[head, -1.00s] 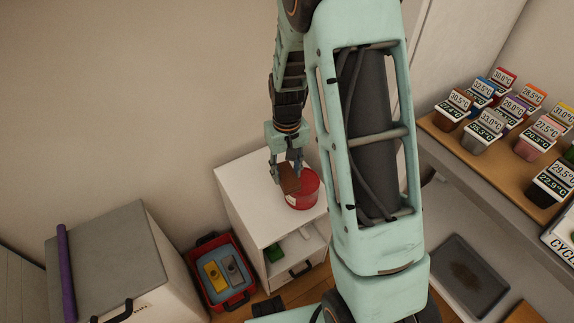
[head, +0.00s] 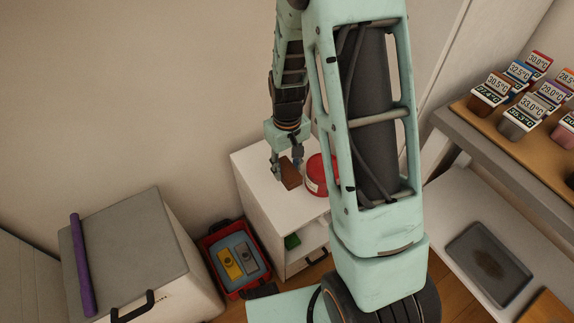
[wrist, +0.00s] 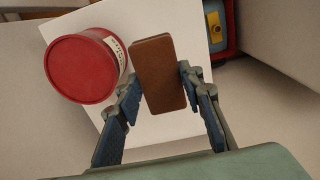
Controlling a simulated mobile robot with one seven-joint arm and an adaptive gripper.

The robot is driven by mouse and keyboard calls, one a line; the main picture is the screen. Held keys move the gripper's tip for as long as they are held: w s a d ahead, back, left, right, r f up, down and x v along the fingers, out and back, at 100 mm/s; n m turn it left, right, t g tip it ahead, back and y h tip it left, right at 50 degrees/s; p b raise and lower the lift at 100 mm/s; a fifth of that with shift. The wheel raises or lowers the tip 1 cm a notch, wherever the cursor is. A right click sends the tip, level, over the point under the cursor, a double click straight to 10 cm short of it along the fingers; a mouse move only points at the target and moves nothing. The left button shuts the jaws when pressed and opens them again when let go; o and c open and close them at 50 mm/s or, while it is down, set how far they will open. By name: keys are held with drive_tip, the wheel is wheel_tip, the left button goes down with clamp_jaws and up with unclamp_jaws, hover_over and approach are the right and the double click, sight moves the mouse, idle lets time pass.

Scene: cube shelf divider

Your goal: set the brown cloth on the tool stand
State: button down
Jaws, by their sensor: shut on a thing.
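The brown cloth (head: 292,178) looks like a small, flat brown block. It is between the fingers of my gripper (head: 285,168), which is shut on it. In the wrist view the cloth (wrist: 158,72) sticks out past the fingertips (wrist: 159,80). The cloth is over the white top of a low cabinet (head: 258,168), which may be the tool stand. I cannot tell whether it touches that top. A red tub (head: 315,177) stands on the top just right of the cloth, partly hidden by my arm in the head view.
The red tub's lid (wrist: 82,68) is close to the left finger in the wrist view. A red toolbox (head: 208,238) with yellow and grey items is left of the cabinet. A grey-topped cabinet (head: 125,245) holds a purple roll (head: 82,265). Labelled pots stand on the right bench (head: 470,115).

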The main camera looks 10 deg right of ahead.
wheel_tip(320, 180, down, 8)
drive_tip(key=b, duration=0.6)
drive_tip(key=shift+f+b, duration=0.3)
drive_tip(key=shift+f, duration=0.15)
idle(0.7)
drive_tip(key=c, duration=1.6)
unclamp_jaws()
drive_tip(key=shift+o, duration=0.4)
drive_tip(key=o, duration=0.4)
drive_tip(key=shift+o, duration=0.2)
drive_tip(key=shift+r, duration=0.2)
drive_tip(key=shift+r+p, duration=3.1)
drive_tip(key=shift+r, duration=0.75)
